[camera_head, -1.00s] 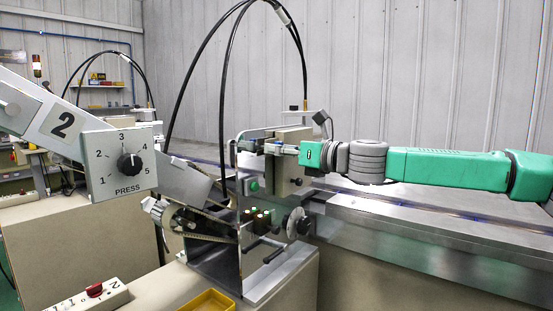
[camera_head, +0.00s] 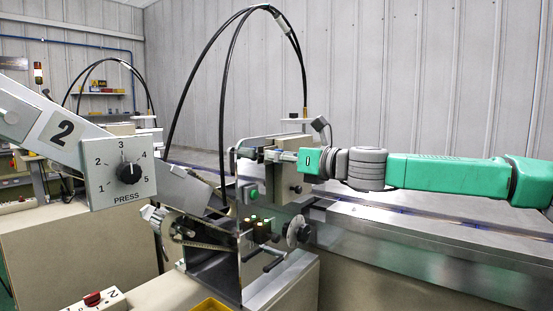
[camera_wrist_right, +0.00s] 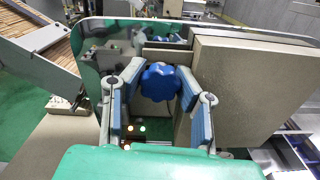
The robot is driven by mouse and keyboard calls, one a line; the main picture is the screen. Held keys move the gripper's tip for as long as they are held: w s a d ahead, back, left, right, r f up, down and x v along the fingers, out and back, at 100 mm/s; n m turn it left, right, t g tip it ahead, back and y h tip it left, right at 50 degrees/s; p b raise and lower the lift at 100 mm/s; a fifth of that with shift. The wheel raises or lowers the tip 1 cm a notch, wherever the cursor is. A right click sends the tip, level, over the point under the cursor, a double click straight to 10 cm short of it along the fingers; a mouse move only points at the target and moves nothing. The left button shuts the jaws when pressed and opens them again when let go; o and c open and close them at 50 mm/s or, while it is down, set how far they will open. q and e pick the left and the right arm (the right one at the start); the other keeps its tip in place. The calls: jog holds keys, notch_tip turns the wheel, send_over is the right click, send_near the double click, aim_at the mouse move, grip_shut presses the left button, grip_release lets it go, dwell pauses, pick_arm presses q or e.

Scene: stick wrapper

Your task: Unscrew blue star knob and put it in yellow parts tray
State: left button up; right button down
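The blue star knob (camera_wrist_right: 160,82) shows in the right wrist view, at the upper middle, in front of a grey plate. My right gripper (camera_wrist_right: 161,76) reaches forward with its two blue-padded fingers apart, one on each side of the knob. I cannot tell if the fingertips touch it. In the head view my right gripper (camera_head: 268,155) comes in from the right at the machine's upper block, and the knob is hidden there. The yellow parts tray (camera_head: 210,305) shows only as a sliver at the bottom edge. My left gripper is not in view.
A grey PRESS dial box (camera_head: 118,173) sticks out on the left. Black cables (camera_head: 226,95) arch over the machine. A handwheel (camera_head: 298,231) and a chain drive stand below my right gripper. A metal bed (camera_head: 430,225) runs to the right.

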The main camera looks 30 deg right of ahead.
jog(key=n, duration=0.5)
jog(key=shift+a+n, duration=0.1)
jog(key=shift+n, duration=0.3)
jog(key=n, duration=1.7)
jog(key=shift+b, duration=0.4)
jog(key=c, duration=1.3)
grip_release()
